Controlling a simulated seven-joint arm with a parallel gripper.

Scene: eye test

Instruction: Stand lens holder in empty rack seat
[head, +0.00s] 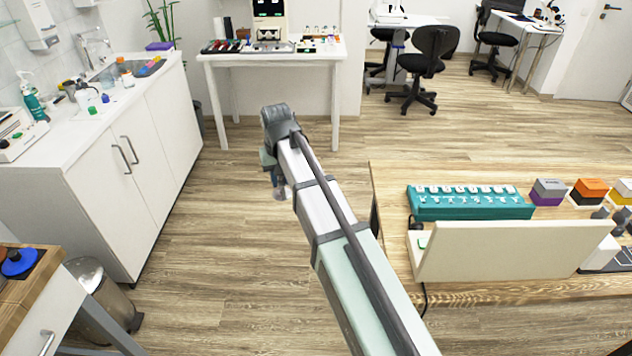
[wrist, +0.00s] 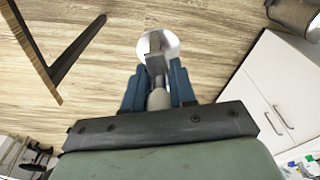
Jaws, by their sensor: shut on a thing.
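My gripper (head: 277,180) hangs at the far end of my arm, over the floor between the left counter and the right table. In the wrist view its two blue fingers (wrist: 158,84) are shut on a grey stem with a pale round disc, which looks like the lens holder (wrist: 156,62). The holder's pale end also shows below the gripper in the head view (head: 284,194). A teal rack (head: 470,211) with a row of pale fittings stands on the right table. I cannot tell which seat in it is empty. The holder is well apart from the rack.
A cream panel (head: 505,252) stands in front of the teal rack on the wooden table (head: 388,182). Coloured boxes (head: 590,189) are to the rack's right. A white counter (head: 60,155) is at left, a white table (head: 330,50) at the back. Open floor lies between.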

